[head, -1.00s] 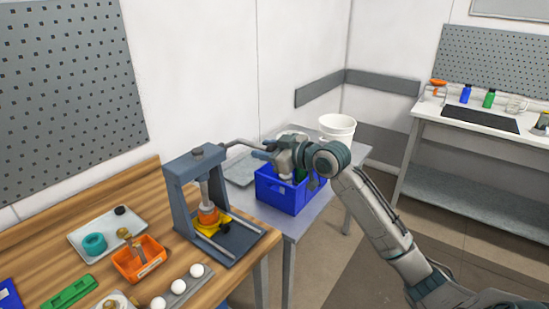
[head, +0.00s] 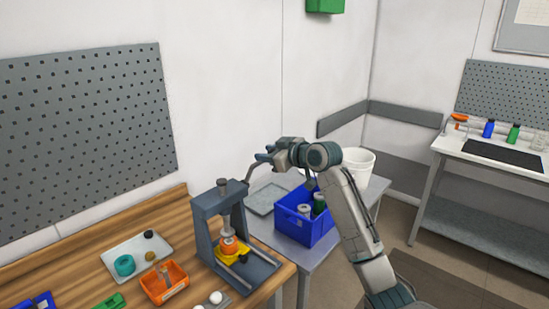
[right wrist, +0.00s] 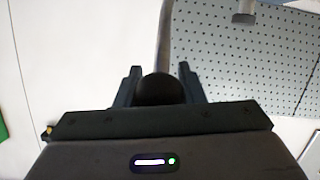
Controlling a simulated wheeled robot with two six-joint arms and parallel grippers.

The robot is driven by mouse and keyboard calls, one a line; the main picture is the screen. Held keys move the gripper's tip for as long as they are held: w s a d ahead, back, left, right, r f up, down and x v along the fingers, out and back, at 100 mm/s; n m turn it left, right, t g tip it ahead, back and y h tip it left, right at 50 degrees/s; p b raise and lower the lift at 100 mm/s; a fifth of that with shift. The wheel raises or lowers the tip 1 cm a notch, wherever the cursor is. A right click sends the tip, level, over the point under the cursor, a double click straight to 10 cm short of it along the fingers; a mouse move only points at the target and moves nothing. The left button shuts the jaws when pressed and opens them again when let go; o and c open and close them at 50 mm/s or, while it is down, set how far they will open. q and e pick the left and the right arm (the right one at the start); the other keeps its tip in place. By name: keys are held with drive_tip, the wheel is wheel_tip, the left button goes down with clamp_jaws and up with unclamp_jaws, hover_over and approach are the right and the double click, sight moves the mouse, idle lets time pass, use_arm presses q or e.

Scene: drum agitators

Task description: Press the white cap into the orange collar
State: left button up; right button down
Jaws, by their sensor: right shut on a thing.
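The orange collar (head: 229,245) sits on a yellow base in the grey press (head: 205,232), under the ram. The ram's pale lower end is right over or against the collar; I cannot tell a white cap apart there. My right gripper (head: 264,158) is shut on the end of the press lever (head: 251,184), which slopes up from the press. In the right wrist view a dark round knob (right wrist: 160,90) sits between the two fingers (right wrist: 158,75). My left gripper is not in view.
A blue crate (head: 291,222) with items stands on the grey table right of the press, near a white bucket (head: 358,163). My right arm passes over the crate.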

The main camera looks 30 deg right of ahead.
drive_tip(key=shift+w+a+r, duration=0.15)
drive_tip(key=shift+w+r, duration=0.05)
drive_tip(key=shift+w, duration=0.1)
idle(0.6)
drive_tip(key=c, duration=1.3)
unclamp_jaws()
drive_tip(key=shift+c, duration=0.2)
drive_tip(key=o, duration=0.3)
drive_tip(key=shift+w+a+f, duration=0.1)
drive_tip(key=shift+w+f, duration=0.05)
drive_tip(key=shift+o, duration=0.4)
drive_tip(key=shift+w+a+f, duration=0.1)
drive_tip(key=shift+w, duration=0.2)
drive_tip(key=b+v, duration=0.4)
drive_tip(key=v, duration=0.6)
drive_tip(key=shift+s, duration=0.35)
